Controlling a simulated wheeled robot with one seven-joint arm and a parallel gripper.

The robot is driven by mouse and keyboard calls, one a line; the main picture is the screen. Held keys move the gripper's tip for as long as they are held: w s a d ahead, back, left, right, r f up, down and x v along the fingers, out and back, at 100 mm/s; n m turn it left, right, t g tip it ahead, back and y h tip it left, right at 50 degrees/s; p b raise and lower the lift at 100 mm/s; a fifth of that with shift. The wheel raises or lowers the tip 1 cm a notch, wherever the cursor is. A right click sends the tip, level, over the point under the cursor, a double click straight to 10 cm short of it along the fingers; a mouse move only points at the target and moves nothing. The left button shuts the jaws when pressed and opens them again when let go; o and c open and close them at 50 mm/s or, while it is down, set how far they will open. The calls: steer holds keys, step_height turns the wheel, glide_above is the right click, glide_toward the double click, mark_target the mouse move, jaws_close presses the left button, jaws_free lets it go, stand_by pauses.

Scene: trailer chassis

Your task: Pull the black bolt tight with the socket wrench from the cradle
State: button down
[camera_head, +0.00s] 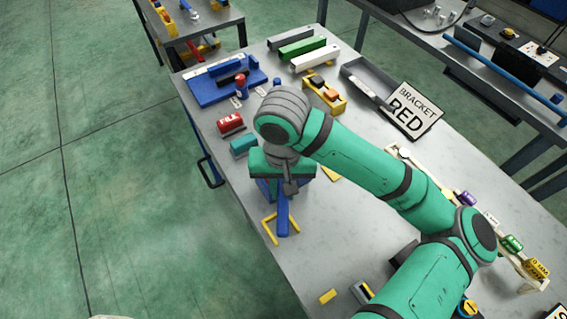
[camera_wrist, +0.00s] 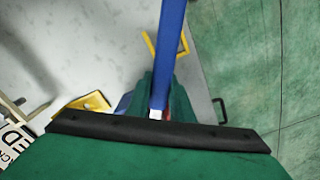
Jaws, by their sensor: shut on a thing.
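My gripper (camera_head: 290,188) points down near the table's left front edge and is shut on the socket wrench. The wrench's long blue handle (camera_head: 283,220) sticks out below the gripper in the head view. In the wrist view the blue handle (camera_wrist: 171,45) runs up from a small silver part at the dark edge of my gripper's body. Yellow brackets (camera_head: 267,228) stand on either side of the handle, perhaps the cradle; whether the wrench touches them I cannot tell. A blue block shows partly under my gripper. The black bolt and the wrench's socket end are not clearly visible.
Green floor (camera_head: 110,200) lies clear to the left.

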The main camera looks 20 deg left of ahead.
steer(key=shift+s+a+m, duration=0.1)
steer(key=shift+a+m, duration=0.15)
steer(key=shift+m, duration=0.05)
steer(key=shift+d, duration=0.2)
stand_by(0.7)
steer(key=shift+r, duration=3)
